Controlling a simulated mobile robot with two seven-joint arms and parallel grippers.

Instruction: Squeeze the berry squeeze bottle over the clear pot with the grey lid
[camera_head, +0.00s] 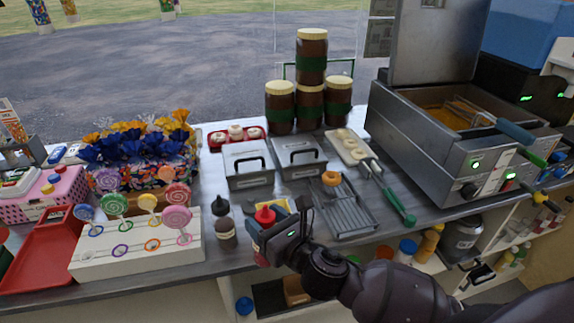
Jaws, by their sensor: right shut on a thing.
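My right gripper (263,232) is over the front edge of the counter, shut on the berry squeeze bottle, whose red cap (265,214) shows above the fingers. The gripper hides most of the bottle's body, and the bottle looks roughly upright. Two grey-lidded pans with black handles, one on the left (249,182) and one on the right (300,171), stand behind the gripper. I cannot tell whether the clear pot with the grey lid is in view. My left gripper is not in view.
A dark squeeze bottle with a black cap (225,232) stands just left of the gripper. A white lollipop stand (130,257) is further left. A wire rack (345,212) with a doughnut and a fryer (440,160) are right. Stacked jars (311,70) stand behind.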

